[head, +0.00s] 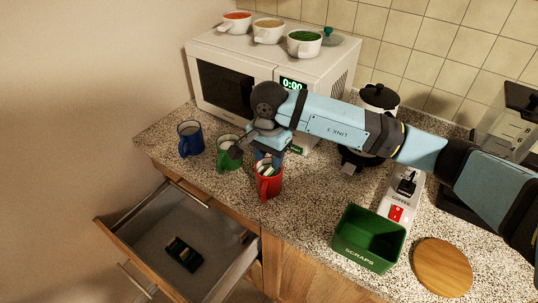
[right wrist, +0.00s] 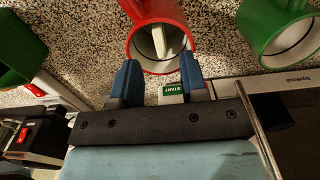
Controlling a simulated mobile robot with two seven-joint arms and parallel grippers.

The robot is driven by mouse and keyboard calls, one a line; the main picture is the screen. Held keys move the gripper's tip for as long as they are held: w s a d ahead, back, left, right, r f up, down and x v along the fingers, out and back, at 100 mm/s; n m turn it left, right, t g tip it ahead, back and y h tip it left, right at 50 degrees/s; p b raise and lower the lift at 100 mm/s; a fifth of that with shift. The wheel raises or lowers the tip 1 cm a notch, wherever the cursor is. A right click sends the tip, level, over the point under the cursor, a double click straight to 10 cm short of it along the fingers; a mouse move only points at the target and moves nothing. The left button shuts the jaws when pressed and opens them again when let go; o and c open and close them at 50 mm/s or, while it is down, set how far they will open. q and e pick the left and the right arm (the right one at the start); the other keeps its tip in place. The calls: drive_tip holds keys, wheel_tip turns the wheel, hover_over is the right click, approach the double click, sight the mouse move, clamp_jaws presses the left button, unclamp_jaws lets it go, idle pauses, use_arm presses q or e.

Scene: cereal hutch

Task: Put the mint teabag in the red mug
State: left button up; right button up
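The red mug (head: 269,186) stands upright on the speckled counter, and its open top shows in the right wrist view (right wrist: 146,12). A pale, flat strip (right wrist: 160,40) lies inside the mug; it looks like a teabag, but I cannot read its flavour. My right gripper (head: 268,157) is just above the mug's mouth. In the right wrist view its two blue fingers (right wrist: 160,70) are apart with nothing visible between them. My left gripper is not in view.
A green mug (head: 228,153) and a blue mug (head: 190,138) stand to the left. The drawer (head: 140,215) is open, with a small dark green box (head: 183,254) inside. A microwave (head: 225,85) stands behind, a green scraps bin (head: 369,238) to the right.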

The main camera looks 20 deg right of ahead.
drive_tip(key=shift+r, duration=0.1)
wheel_tip(320, 180, up, 14)
drive_tip(key=b, duration=0.1)
drive_tip(key=shift+f+b, duration=0.2)
drive_tip(key=shift+b, duration=0.15)
idle(0.5)
